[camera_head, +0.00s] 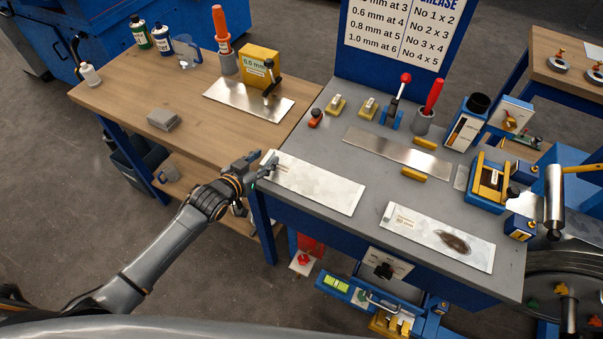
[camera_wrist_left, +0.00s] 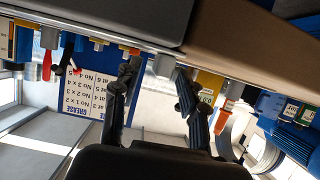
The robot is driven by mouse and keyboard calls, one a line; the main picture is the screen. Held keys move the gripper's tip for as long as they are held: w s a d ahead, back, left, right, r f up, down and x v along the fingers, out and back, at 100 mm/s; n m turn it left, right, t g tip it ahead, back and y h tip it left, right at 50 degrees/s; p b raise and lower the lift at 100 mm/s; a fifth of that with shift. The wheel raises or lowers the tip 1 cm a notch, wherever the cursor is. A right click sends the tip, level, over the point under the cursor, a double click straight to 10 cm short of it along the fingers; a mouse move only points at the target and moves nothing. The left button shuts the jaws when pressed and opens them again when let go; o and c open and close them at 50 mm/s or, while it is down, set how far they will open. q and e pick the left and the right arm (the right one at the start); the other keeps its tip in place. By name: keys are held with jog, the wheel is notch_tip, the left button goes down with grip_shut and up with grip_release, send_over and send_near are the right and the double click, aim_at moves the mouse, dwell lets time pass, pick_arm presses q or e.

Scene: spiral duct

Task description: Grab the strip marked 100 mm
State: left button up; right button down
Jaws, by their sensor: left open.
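A bare metal strip (camera_head: 315,186) lies on the left front of the grey bench. Its small label at the left end is too small to read and partly covered by my gripper. A second strip (camera_head: 440,237) with a dark smudge lies to its right; its label is not clearly legible. My left gripper (camera_head: 266,166) is at the left end of the first strip, over the bench's left edge. Contact with the strip cannot be told. My right gripper is not in view.
Another strip (camera_head: 398,152) lies between yellow blocks farther back on the grey bench (camera_head: 320,218). A metal sheet (camera_head: 248,103) lies on the wooden table (camera_head: 195,75) by a yellow block. A blue sign board (camera_head: 405,40) stands behind, with tools and fixtures along the right.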

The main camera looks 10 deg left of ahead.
pick_arm(q)
jog(key=shift+x, duration=1.15)
grip_shut()
jog(key=shift+r, duration=0.1)
jog(key=shift+r, duration=0.1)
